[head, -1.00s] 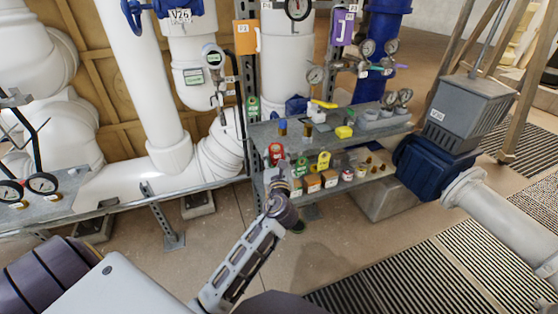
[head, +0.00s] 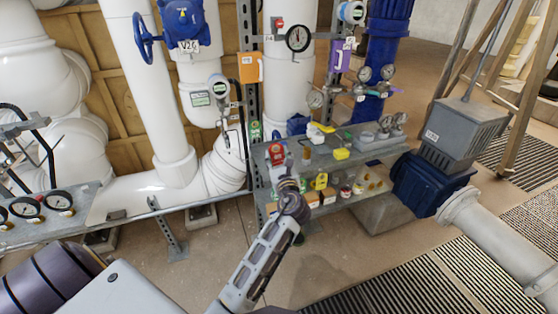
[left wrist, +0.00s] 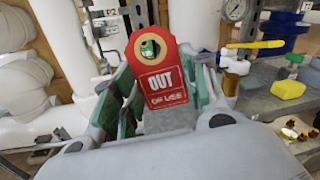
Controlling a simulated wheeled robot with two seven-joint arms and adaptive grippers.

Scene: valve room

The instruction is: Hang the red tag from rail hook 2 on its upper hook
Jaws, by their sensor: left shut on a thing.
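The red tag (head: 277,153) is held up by my left gripper (head: 284,172) in front of the steel shelf's left end. In the left wrist view the tag (left wrist: 165,82) stands upright between the green-padded fingers (left wrist: 160,110), with "OUT" in white and a brass-ringed hole at its top. A green thing behind shows through the hole. The left gripper is shut on the tag's lower part, hiding some of its lettering. A green tag (head: 255,131) is on the steel post behind. I cannot make out the numbered rail hooks. My right gripper is not in view.
The steel shelf (head: 325,160) carries a yellow block (head: 341,154) and a yellow-handled valve (head: 322,128) above, with yellow tags and small parts below. A purple sign (head: 341,55) and gauges stand behind. White pipes fill the left; the floor in front is clear.

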